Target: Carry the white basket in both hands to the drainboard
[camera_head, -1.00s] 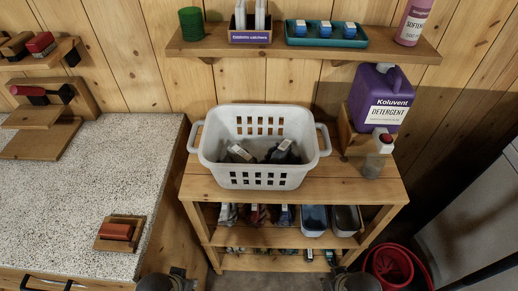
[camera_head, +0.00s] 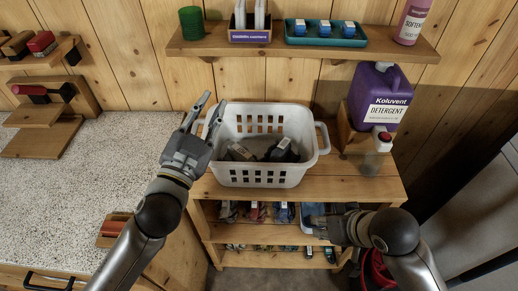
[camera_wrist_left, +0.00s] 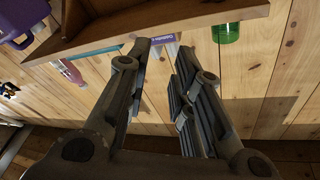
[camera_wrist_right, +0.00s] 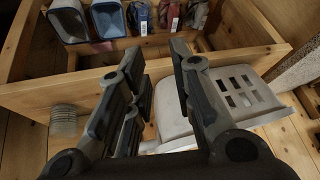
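The white basket (camera_head: 262,176) stands upright on the wooden stand (camera_head: 350,186), with dark, pale-labelled items inside. Its right handle (camera_head: 324,138) is clear; its left handle is partly hidden by my left gripper (camera_head: 210,108). That gripper is open and empty, its fingers pointing up beside the basket's left rim; contact cannot be told. My right gripper (camera_head: 312,223) is low in front of the stand, near the lower bins, and looks open and empty in the right wrist view (camera_wrist_right: 156,48). The basket also shows there (camera_wrist_right: 237,90). No drainboard is clearly identifiable; a speckled counter (camera_head: 75,200) lies left.
A purple detergent jug (camera_head: 380,98) stands right of the basket. A red brush on a wooden block (camera_head: 112,228) sits on the counter, partly behind my left arm. The counter's middle is bare.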

